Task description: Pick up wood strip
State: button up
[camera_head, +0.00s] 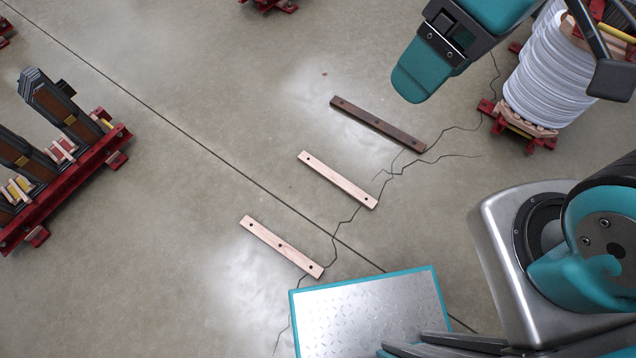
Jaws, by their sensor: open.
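Three wood strips lie flat and apart on the concrete floor, roughly parallel and slanting down to the right. A dark brown strip (377,124) is farthest up. A pale strip (338,180) lies in the middle, and another pale strip (281,246) lies lowest. Each has small dark holes along it. My gripper (515,82) is at the upper right, partly cut off by the top edge. Its jaws are spread apart and no strip is between them. It is up and to the right of the dark strip, above the floor.
A white coil stack (548,75) on a red base stands at the upper right. A red rack (72,185) with dark core pieces stands at the left. Red supports (270,4) show at the top edge. Floor around the strips is clear, with cracks running past.

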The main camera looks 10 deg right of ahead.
aim_at(360, 196)
jog(key=u, duration=4.4)
jog(key=k, duration=2.55)
jog(key=z, duration=1.25)
